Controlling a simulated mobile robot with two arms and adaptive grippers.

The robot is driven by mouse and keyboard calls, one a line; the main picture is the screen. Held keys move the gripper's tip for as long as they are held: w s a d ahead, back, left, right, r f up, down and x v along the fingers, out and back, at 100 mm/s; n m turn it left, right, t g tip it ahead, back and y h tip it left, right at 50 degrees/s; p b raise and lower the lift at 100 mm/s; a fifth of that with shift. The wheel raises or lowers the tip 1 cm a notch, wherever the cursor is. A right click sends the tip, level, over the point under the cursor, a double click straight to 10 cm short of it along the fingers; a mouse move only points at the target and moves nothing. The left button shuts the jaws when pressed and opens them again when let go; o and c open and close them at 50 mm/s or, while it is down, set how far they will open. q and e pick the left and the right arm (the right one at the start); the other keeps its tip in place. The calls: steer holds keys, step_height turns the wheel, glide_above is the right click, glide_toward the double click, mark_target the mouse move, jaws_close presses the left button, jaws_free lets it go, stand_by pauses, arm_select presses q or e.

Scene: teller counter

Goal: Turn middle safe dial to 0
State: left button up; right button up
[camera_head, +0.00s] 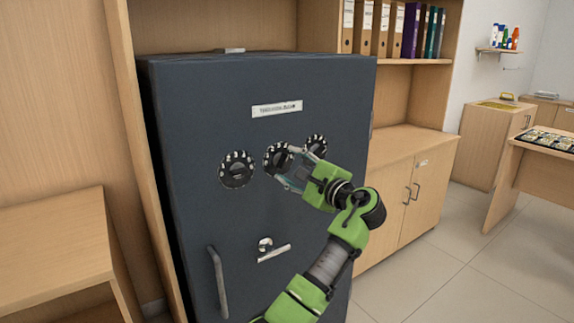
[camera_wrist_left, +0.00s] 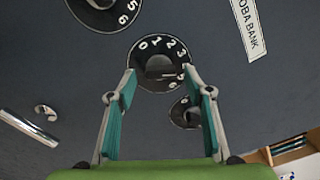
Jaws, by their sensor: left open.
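The middle dial (camera_head: 271,161) is round and black with white digits, set between two similar dials on the dark safe door. In the left wrist view the middle dial (camera_wrist_left: 153,54) shows 0, 1, 2 and 3 along its upper rim. A raised grip bar crosses its centre; I cannot tell which digit is set. My left gripper (camera_head: 282,164) is in front of this dial and partly covers it. In the left wrist view the gripper (camera_wrist_left: 159,72) is open, with a teal-padded finger on either side of the dial. Contact cannot be judged. My right gripper is not in view.
The left dial (camera_head: 237,169) and right dial (camera_head: 317,144) flank the middle one closely. A vertical handle (camera_head: 218,282) and a small lever (camera_head: 273,252) are lower on the safe (camera_head: 180,130). A wooden cabinet (camera_head: 410,160) stands right of the safe.

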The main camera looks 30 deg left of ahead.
arm_select(q)
steer(key=shift+x, duration=1)
steer(key=c, duration=1.1)
